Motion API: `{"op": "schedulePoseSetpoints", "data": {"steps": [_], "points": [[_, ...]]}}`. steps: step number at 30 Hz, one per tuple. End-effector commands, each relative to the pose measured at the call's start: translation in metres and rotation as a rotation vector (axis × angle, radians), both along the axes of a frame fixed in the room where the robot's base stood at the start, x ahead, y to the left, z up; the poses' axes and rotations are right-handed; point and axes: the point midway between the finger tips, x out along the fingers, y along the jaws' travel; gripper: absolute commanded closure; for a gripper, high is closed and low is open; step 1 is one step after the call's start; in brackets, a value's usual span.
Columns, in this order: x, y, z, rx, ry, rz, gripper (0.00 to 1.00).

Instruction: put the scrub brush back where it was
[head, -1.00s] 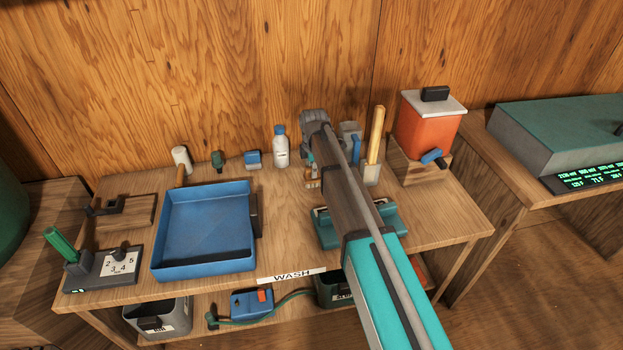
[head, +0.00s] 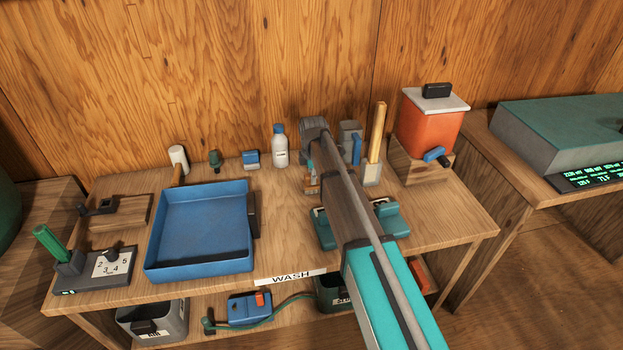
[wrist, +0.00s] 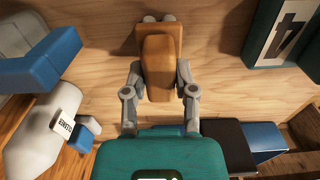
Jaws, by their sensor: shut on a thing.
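The scrub brush, an orange-brown block (wrist: 160,65), is between the two grey fingers of my gripper (wrist: 158,82) in the wrist view. The fingers press on its sides. Behind it is a wooden surface; I cannot tell if the brush touches it. In the head view my gripper is mostly hidden behind my arm, over the back part of the wash table (head: 285,235), right of the white bottle (head: 280,150).
A blue tray (head: 200,262) fills the table's left middle. A teal stand (head: 390,220) is partly under my arm. Right of my arm are a wooden-handled tool (head: 377,130) and an orange tank (head: 430,125). Clear wood lies between tray and stand.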

Motion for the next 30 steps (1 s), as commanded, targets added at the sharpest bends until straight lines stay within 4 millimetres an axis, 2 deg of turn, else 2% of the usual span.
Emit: {"op": "schedulePoseSetpoints", "data": {"steps": [11, 12, 16, 17, 30], "points": [[-0.0001, 0.0003, -0.0039, 0.0, 0.0, 0.0, 1.0], [-0.0001, 0.0003, -0.0025, 0.0, 0.0, 0.0, 0.56], [-0.0001, 0.0003, -0.0023, 0.0, 0.0, 0.0, 0.32], [-0.0001, 0.0003, -0.0023, 0.0, 0.0, 0.0, 0.29], [-0.0001, 0.0004, -0.0011, 0.0, 0.0, 0.0, 0.29]]}}
